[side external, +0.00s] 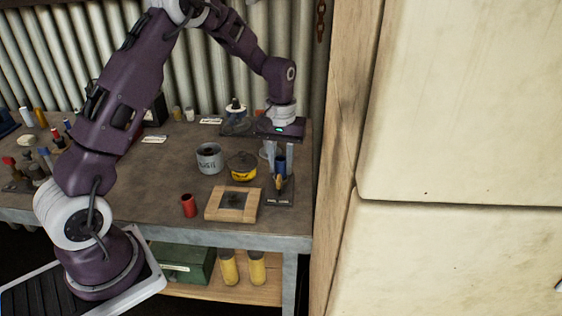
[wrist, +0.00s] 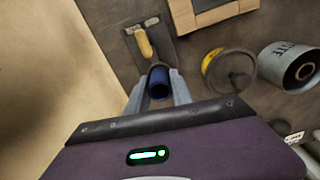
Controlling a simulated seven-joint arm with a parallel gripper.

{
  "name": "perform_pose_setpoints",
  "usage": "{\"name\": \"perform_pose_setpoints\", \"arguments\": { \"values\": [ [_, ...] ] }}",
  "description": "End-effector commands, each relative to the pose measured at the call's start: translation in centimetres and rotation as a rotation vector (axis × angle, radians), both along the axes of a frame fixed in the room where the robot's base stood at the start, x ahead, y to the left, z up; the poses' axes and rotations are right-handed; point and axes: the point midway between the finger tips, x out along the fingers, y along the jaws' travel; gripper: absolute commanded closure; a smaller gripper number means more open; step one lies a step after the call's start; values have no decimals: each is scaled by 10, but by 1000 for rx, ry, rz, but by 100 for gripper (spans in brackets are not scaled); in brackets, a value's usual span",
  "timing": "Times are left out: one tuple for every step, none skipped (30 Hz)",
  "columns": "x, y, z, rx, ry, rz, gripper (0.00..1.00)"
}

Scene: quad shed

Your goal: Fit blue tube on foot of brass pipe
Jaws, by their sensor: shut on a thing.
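The blue tube (side external: 281,164) is held upright between the fingers of my gripper (side external: 280,172), at the right end of the bench. In the wrist view I look down into the open end of the blue tube (wrist: 159,82), with a finger of my gripper (wrist: 159,88) on each side. The brass pipe (side external: 278,182) stands on a dark plate (side external: 285,202) just in front of the tube. In the wrist view the brass pipe (wrist: 144,43) is beyond the tube, beside it. I cannot tell whether they touch. The pipe's foot is not clearly visible.
A wooden frame (side external: 214,207) lies left of the plate. A red tube (side external: 188,205), a yellow-black tin (side external: 242,172) and a grey can (side external: 209,157) stand nearby. A wooden post (side external: 340,120) rises close on the right.

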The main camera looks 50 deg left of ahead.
Motion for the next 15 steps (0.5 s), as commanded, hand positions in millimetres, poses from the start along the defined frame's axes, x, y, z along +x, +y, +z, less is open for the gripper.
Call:
{"name": "perform_pose_setpoints", "arguments": {
  "values": [
    [0,0,-1,0,0,0,100],
    [0,0,-2,0,0,0,100],
    [0,0,-3,-1,1,0,100],
    [0,0,-3,-1,1,0,100],
    [0,0,-4,-1,1,0,100],
    [0,0,-5,-1,1,0,100],
    [0,0,-5,0,1,0,100],
    [0,0,-6,0,1,0,100],
    [0,0,-7,0,2,0,100],
    [0,0,-7,0,2,0,100],
    [-1,0,-8,0,2,0,100],
    [-1,0,-9,0,2,0,100],
    [0,0,-9,0,1,0,100],
    [0,0,-10,0,1,0,100],
    [0,0,-11,-1,1,0,100]
  ]
}}
